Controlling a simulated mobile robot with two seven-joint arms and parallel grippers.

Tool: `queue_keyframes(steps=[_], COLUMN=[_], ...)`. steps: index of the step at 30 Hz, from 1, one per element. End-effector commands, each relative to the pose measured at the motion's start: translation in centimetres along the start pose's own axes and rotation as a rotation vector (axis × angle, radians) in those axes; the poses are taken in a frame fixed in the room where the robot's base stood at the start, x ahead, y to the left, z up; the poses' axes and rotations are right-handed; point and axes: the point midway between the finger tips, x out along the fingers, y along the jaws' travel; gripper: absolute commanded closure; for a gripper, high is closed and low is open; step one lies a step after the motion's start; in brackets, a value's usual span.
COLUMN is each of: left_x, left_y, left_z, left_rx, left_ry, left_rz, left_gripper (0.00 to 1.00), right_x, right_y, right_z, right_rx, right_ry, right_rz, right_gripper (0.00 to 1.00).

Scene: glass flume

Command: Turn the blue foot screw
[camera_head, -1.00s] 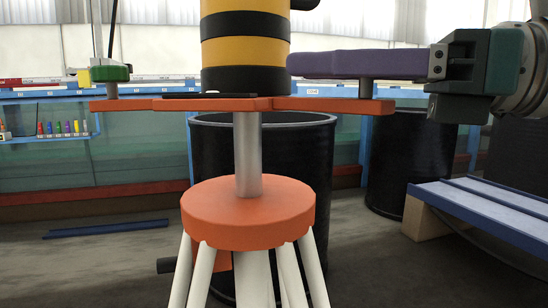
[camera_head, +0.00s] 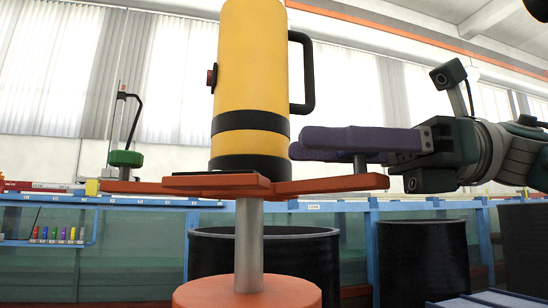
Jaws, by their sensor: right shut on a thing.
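The instrument is a yellow cylinder (camera_head: 250,65) with black bands and a black side handle, upright on an orange three-armed base (camera_head: 217,184). A green foot screw (camera_head: 126,158) stands on the base's left arm. On the right arm, a grey screw stem (camera_head: 360,163) rises into the purple fingers of my right gripper (camera_head: 302,146). The gripper is shut around the top of this screw from the right. My left gripper is out of view.
The base stands on a grey post (camera_head: 249,245) over an orange round head (camera_head: 248,294). Black drums (camera_head: 423,262) and a blue-framed glass flume (camera_head: 130,250) are behind. Small coloured pieces (camera_head: 58,235) stand on a shelf at the left. A thin black bent rod (camera_head: 136,115) rises near the green screw.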

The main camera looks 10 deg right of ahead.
Motion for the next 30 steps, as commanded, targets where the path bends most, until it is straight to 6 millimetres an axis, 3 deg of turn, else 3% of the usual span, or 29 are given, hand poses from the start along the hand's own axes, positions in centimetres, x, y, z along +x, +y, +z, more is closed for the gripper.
queue_keyframes(steps=[8, 9, 16, 25, 30], left_x=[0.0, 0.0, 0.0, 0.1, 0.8], left_y=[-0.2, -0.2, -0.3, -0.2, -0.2], left_z=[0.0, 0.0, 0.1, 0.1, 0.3], left_rx=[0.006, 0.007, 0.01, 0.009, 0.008], left_ry=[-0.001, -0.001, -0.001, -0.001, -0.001], left_rz=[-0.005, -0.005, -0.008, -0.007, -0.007], left_gripper=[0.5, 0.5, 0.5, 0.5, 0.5], right_x=[0.1, 0.1, 0.0, -0.2, -2.5], right_y=[0.0, 0.0, 0.0, 0.0, -0.1], right_z=[-0.1, -0.1, -0.1, -0.1, -0.3], right_rx=[0.001, 0.001, 0.001, 0.001, 0.001], right_ry=[0.002, 0.002, 0.001, 0.001, 0.002], right_rz=[0.002, 0.002, 0.0, -0.002, -0.005], right_gripper=[1.0, 0.53, 0.27, 0.27, 0.27])
